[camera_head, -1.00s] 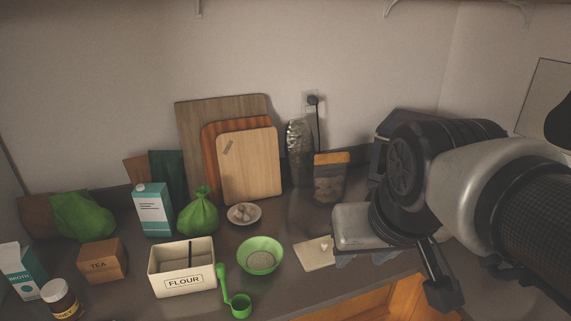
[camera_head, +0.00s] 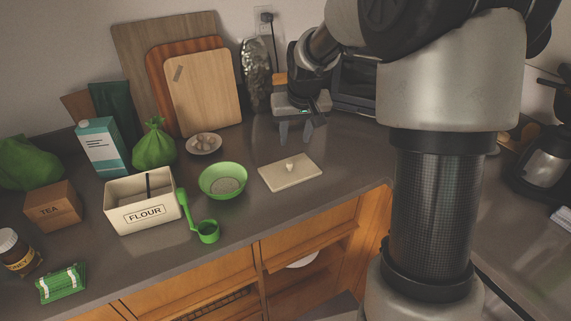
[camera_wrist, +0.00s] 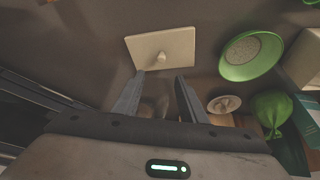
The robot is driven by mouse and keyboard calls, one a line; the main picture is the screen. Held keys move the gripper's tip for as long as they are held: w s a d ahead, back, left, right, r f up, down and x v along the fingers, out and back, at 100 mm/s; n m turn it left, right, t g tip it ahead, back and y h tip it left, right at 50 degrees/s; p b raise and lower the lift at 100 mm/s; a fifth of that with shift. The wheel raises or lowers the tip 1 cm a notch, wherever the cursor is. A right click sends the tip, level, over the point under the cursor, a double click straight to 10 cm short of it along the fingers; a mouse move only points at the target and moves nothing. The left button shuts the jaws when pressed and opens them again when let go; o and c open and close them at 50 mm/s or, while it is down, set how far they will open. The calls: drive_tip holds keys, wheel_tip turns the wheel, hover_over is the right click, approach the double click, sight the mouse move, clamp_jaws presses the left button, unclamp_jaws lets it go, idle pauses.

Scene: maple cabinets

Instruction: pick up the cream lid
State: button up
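The cream lid (camera_head: 290,173) is a flat rectangular plate with a small round knob on top. It lies flat on the dark counter, right of the green bowl. It also shows in the wrist view (camera_wrist: 163,47), just beyond my fingertips. My gripper (camera_head: 296,139) is open and empty, with its two fingers apart and pointing down. In the head view it is above the counter behind the lid. In the wrist view my gripper (camera_wrist: 162,77) has its fingers spread below the lid's image, apart from the knob.
A green bowl (camera_head: 222,181) of pale contents stands left of the lid, with a green scoop (camera_head: 207,231) and an open flour box (camera_head: 145,204) farther left. A plate of pale lumps (camera_head: 204,144) is behind. The counter's front edge is close before the lid.

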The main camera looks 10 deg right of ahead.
sight(290, 162)
drive_tip(key=x, duration=1.3)
drive_tip(key=shift+a, duration=0.15)
clamp_jaws()
